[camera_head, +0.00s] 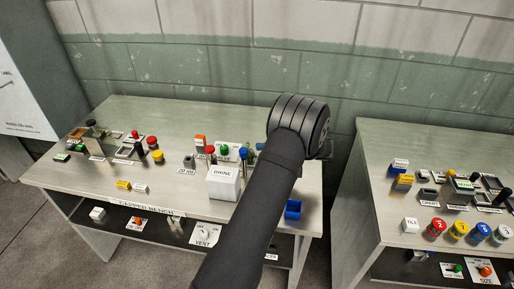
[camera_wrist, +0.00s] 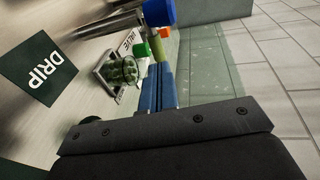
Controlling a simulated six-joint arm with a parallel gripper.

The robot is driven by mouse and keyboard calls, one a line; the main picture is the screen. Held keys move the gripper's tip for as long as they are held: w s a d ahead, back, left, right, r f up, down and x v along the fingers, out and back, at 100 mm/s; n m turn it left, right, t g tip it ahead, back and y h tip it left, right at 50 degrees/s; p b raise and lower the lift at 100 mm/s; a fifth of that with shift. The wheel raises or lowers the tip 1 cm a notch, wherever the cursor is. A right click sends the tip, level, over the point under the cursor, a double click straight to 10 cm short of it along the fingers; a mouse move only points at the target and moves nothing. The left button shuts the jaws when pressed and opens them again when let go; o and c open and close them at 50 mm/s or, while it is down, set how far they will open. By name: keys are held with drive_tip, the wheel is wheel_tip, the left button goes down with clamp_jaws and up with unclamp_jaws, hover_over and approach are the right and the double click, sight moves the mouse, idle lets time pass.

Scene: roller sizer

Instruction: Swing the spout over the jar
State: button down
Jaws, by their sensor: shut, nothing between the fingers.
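My gripper (camera_wrist: 160,70) shows in the wrist view as two blue fingers pressed together, with nothing between them. A glass jar (camera_wrist: 122,71) with green contents sits in a metal frame just left of the fingertips, apart from them. A metal tube with a blue end (camera_wrist: 158,12), which looks like the spout, reaches in from the upper left, beyond the fingertips. Its blue end appears off to the side of the jar; its height over the bench is hard to tell.
A dark DRIP plate (camera_wrist: 40,70) lies left of the jar. Orange (camera_wrist: 139,50) and green (camera_wrist: 156,47) pieces stand just past the fingertips. A white BRINE box (camera_head: 223,184) and a blue bin (camera_head: 293,210) flank my arm. A gap separates the right bench (camera_head: 385,215).

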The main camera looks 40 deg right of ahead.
drive_tip(key=v, duration=1.1)
drive_tip(key=shift+w+d, duration=0.3)
drive_tip(key=shift+d, duration=0.15)
drive_tip(key=s+a+x, duration=0.1)
drive_tip(key=x, duration=1.3)
